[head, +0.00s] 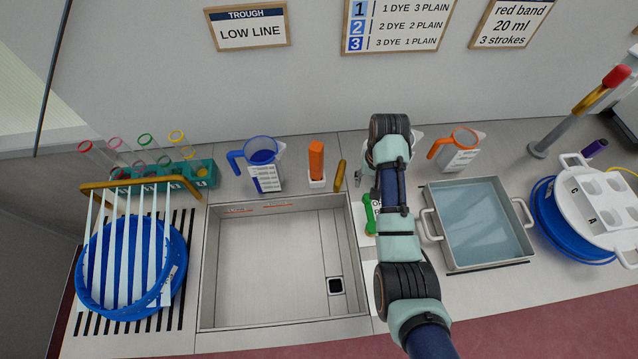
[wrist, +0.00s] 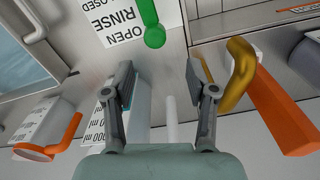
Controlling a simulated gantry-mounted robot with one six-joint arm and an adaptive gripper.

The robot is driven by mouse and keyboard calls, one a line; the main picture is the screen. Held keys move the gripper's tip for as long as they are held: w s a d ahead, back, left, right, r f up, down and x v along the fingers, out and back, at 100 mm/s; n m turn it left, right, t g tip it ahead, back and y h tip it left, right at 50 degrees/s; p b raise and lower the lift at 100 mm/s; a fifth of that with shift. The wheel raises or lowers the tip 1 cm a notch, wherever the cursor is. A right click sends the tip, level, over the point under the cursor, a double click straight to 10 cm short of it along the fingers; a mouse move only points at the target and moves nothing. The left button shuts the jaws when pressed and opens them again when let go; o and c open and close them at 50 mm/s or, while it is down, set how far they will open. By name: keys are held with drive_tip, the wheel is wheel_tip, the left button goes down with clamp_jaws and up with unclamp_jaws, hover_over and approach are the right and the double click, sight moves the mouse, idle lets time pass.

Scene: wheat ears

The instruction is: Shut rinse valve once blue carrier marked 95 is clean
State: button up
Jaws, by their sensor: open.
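The rinse valve is a green lever (head: 371,215) between the sink and the water tray, partly hidden by my arm. In the wrist view its rounded green end (wrist: 154,36) lies beside a white label (wrist: 120,25) reading OPEN, RINSE and CLOSED, close to OPEN. A round blue carrier (head: 84,282) sits at the left on a striped drain area, behind white strips. I cannot read a 95 on it or tell whether it is clean. My gripper (wrist: 160,88) is open and empty, with the green lever beyond its fingers. Its fingertips are hardly visible in the head view.
A steel sink (head: 270,315) with a drain looks empty. A gold spout (head: 340,173) stands close to my gripper, beside an orange object (head: 316,160). Blue (head: 262,150) and orange-rimmed (head: 460,150) jugs stand behind. A water-filled tray (head: 480,225) is right.

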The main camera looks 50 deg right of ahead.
sight(370, 212)
drive_tip(key=shift+s+d+f, duration=0.15)
drive_tip(key=shift+f, duration=0.1)
drive_tip(key=shift+s, duration=0.1)
drive_tip(key=f, duration=0.4)
drive_tip(key=f+b, duration=0.1)
drive_tip(key=f, duration=0.3)
drive_tip(key=shift+s+a, duration=0.2)
drive_tip(key=shift+r, duration=0.1)
clamp_jaws()
